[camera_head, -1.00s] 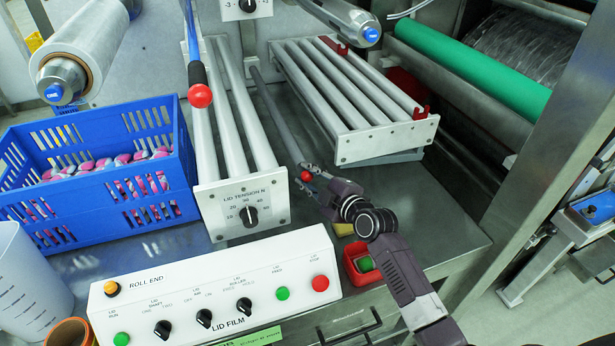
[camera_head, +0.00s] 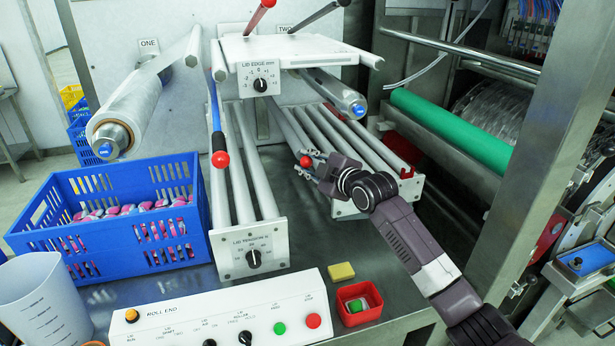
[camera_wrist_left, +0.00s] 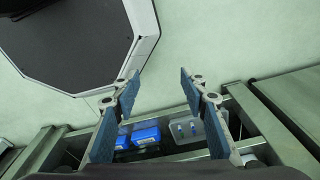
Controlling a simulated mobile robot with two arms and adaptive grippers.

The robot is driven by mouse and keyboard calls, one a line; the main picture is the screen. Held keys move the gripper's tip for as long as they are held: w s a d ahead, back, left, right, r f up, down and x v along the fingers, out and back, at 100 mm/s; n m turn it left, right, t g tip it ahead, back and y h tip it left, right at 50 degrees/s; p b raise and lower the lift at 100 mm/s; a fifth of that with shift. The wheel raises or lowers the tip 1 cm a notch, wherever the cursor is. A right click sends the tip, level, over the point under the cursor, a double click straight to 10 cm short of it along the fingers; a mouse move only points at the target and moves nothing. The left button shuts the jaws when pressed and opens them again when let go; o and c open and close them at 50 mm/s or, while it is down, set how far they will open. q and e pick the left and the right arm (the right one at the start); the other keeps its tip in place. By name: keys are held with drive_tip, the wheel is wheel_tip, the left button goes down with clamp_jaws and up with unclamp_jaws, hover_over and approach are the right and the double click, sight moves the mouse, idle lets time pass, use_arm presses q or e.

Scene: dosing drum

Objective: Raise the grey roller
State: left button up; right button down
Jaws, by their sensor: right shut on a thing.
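My right gripper (camera_head: 318,170) is shut on the red-knobbed near end of the grey roller (camera_head: 288,130). The red knob (camera_head: 305,161) shows at its fingers, and part of the roller's end is hidden by them. The roller runs back from there between the left roller frame (camera_head: 252,252) and the right roller frame (camera_head: 408,190). Its knob is above the level of the left frame's end plate. My left gripper (camera_wrist_left: 158,88) is open and empty in the left wrist view, over the floor and a low shelf. It is not in the head view.
A blue bar (camera_head: 215,110) with a red knob lies over the left frame. A blue crate (camera_head: 110,255) stands left, a white control panel (camera_head: 215,315) in front. A red box (camera_head: 358,300) and a yellow block (camera_head: 341,271) lie front right. A green roller (camera_head: 450,130) is at right.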

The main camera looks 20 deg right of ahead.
wheel_tip(320, 180, up, 2)
drive_tip(key=shift+r+p, duration=0.2)
drive_tip(key=shift+p, duration=0.1)
drive_tip(key=shift+r, duration=0.35)
drive_tip(key=shift+r+p, duration=0.25)
drive_tip(key=shift+p, duration=0.05)
drive_tip(key=shift+r, duration=0.15)
drive_tip(key=c, duration=1.6)
unclamp_jaws()
use_arm(q)
drive_tip(key=shift+s+r, duration=0.25)
drive_tip(key=shift+r, duration=0.25)
drive_tip(key=shift+s+r, duration=0.25)
drive_tip(key=shift+r, duration=0.25)
drive_tip(key=shift+a, duration=0.15)
drive_tip(key=shift+s, duration=0.1)
use_arm(e)
drive_tip(key=v, duration=1.2)
